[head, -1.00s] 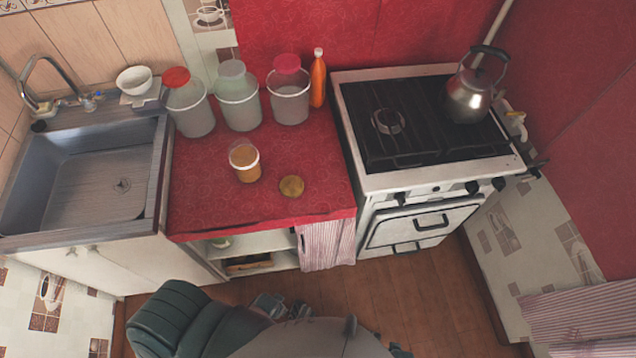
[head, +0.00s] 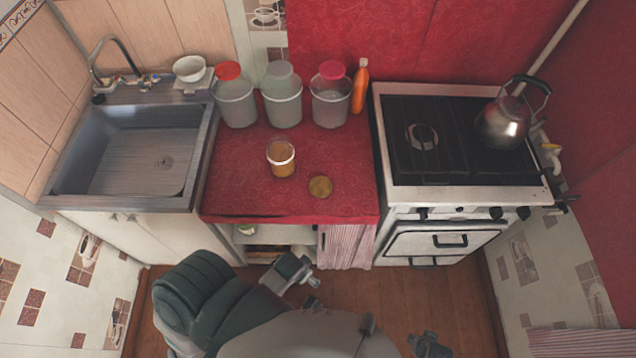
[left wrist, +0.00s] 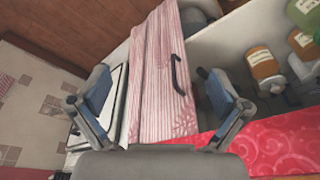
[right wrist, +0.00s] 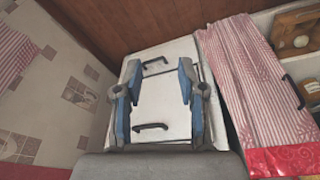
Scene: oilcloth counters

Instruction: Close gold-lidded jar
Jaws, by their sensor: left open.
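The small jar (head: 281,158) with amber contents stands upright on the red counter, its top open. The round gold lid (head: 320,187) lies flat on the counter to its right and nearer me, apart from it. My left gripper (head: 309,290) is below the counter's front edge, in front of the cabinet. In the left wrist view its fingers (left wrist: 153,85) are spread with nothing between them. My right gripper (head: 432,347) is low at the bottom edge, in front of the stove. In the right wrist view its fingers (right wrist: 158,70) are apart and empty. Neither wrist view shows the jar or lid.
Several containers line the back of the red counter (head: 235,190): three large jars (head: 283,105) and an orange bottle (head: 360,88). The sink (head: 140,160) is left, the stove (head: 460,150) with a kettle (head: 506,125) right. A striped curtain (head: 347,246) hangs below. The counter around the lid is clear.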

